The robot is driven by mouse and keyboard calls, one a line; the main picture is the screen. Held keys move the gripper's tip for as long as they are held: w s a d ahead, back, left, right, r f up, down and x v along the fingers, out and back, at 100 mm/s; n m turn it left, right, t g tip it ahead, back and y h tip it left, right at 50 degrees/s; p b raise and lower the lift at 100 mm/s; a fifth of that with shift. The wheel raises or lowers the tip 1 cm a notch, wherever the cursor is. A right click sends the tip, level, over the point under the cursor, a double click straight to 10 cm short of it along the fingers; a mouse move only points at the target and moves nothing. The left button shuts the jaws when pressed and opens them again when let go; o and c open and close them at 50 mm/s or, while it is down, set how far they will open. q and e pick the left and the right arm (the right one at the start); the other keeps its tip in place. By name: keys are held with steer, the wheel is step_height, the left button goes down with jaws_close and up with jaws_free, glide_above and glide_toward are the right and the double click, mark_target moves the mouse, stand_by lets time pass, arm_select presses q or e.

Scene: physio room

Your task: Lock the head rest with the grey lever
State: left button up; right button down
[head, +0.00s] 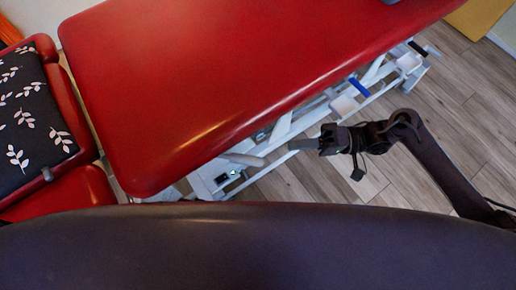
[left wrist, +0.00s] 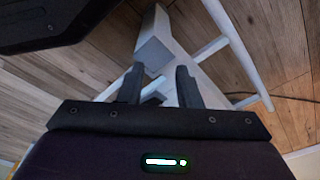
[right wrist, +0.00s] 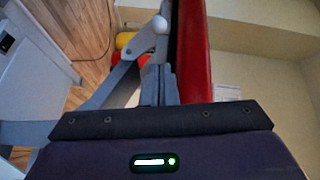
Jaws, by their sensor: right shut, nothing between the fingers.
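The red treatment table (head: 230,70) runs diagonally across the head view. In the right wrist view a pale grey bar with a rounded end, which looks like this lever (right wrist: 145,42), lies just beyond the fingertips, beside the red padding. My right gripper (head: 296,145) is shut and empty, a short way right of the lever and apart from it in the head view. My left gripper (left wrist: 159,80) is open and empty, above the white frame.
The white metal underframe (head: 283,124) stands under the table. Bare wooden floor (head: 470,110) lies to the right. A dark rounded surface fills the bottom of the head view.

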mark_target(234, 158)
steer(key=shift+a, duration=0.1)
